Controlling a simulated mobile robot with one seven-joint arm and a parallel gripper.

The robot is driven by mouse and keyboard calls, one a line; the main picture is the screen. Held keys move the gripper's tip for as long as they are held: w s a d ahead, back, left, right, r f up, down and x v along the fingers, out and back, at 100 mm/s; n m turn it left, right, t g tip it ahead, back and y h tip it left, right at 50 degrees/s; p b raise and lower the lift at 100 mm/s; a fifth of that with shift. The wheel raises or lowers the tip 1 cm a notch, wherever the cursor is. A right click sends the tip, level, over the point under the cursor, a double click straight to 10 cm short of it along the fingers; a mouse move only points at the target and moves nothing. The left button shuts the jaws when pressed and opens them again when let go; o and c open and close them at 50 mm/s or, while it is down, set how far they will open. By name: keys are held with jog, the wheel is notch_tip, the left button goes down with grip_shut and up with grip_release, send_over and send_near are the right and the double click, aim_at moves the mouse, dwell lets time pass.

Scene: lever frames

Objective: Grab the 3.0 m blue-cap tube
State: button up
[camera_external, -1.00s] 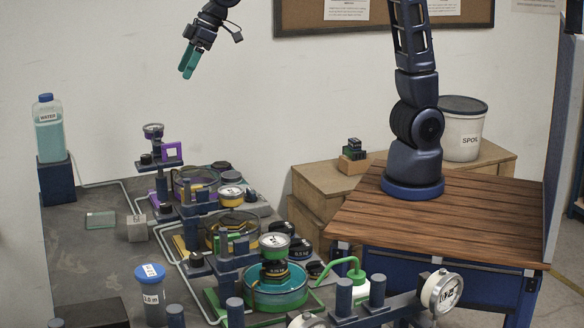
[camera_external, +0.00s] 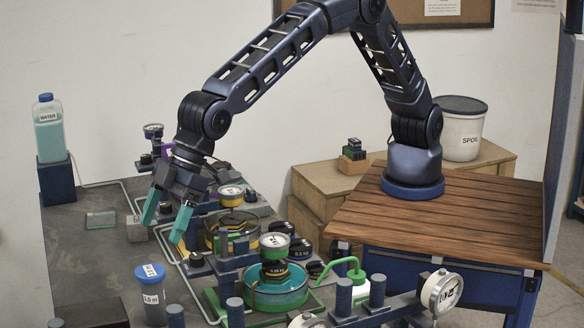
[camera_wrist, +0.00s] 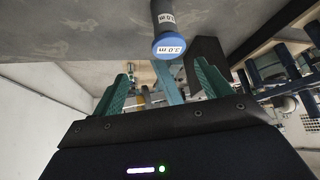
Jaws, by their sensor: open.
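The blue-cap tube (camera_external: 152,293) stands upright on the grey bench at the front left. Its body is grey with a white label, and the blue cap is on top. In the wrist view the blue cap (camera_wrist: 169,46) reads "3.0 m" and shows ahead of the fingers, above them in the picture. My gripper (camera_external: 165,222) has teal fingers, spread apart with nothing between them. It hangs above the bench, behind and higher than the tube, apart from it. Both fingers also show in the wrist view (camera_wrist: 160,85).
Dishes with gauges and weights, such as the teal dish (camera_external: 276,292), stand in a row right of the tube. A dark block (camera_external: 92,312) lies left of it. A water bottle (camera_external: 49,128) stands at the far left. Bare bench (camera_external: 85,255) lies behind the tube.

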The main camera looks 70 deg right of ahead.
aim_at(150, 271)
jog(key=shift+s+a+x, duration=0.1)
jog(key=shift+s+x, duration=0.15)
jog(key=shift+x, duration=1.75)
jog(key=shift+s+a+x, duration=0.15)
jog(key=shift+s+x, duration=0.1)
jog(key=shift+x, duration=1.75)
jog(key=shift+s+a+x, duration=0.1)
jog(key=shift+s+x, duration=0.15)
jog(key=shift+x, duration=1.75)
jog(key=c, duration=1.2)
jog(key=shift+r, duration=0.1)
